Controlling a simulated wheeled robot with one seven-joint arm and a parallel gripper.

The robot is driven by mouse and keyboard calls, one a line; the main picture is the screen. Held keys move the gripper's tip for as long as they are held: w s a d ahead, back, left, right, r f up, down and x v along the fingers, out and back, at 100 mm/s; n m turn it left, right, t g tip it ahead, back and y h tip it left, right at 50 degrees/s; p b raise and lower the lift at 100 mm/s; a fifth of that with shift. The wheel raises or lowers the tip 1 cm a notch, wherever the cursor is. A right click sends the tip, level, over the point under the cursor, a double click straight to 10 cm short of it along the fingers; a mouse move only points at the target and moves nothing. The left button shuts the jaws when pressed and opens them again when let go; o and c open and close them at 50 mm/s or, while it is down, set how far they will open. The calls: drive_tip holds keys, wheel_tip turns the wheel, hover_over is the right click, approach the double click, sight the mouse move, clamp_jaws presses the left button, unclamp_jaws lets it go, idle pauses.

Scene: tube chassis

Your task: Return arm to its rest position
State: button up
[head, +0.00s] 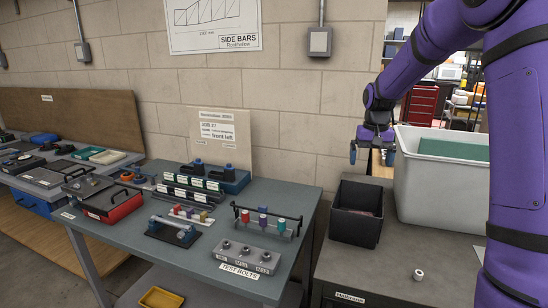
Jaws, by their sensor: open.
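My arm, in purple sleeves, fills the right side of the head view and bends over at the top. My gripper (373,146) hangs from it, pointing down, with dark fingers that have blue parts. It is open, and I see nothing between the fingers. It is in the air above and behind the black open bin (357,224), and left of the large grey tub (437,190).
The grey tub and black bin stand on the right bench, with a small white roll (418,275) in front. A blue-grey table (200,262) holds a test bolts block (247,257), a rack and a red case (103,202). A block wall rises behind.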

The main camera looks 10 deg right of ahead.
drive_tip(key=s+a+r+n+t, duration=0.1)
drive_tip(key=s+a+r, duration=0.4)
drive_tip(key=s+r, duration=0.15)
drive_tip(key=s+a+r+n+t, duration=0.1)
drive_tip(key=s+a+r, duration=0.35)
drive_tip(key=s, duration=0.35)
drive_tip(key=s+a+n+t, duration=0.1)
drive_tip(key=s+a, duration=0.1)
drive_tip(key=s, duration=0.8)
drive_tip(key=s+a+n+t, duration=0.1)
drive_tip(key=s+a+t, duration=0.1)
drive_tip(key=s, duration=0.7)
drive_tip(key=shift+s+a, duration=0.35)
drive_tip(key=shift+a, duration=0.4)
drive_tip(key=shift+f, duration=0.1)
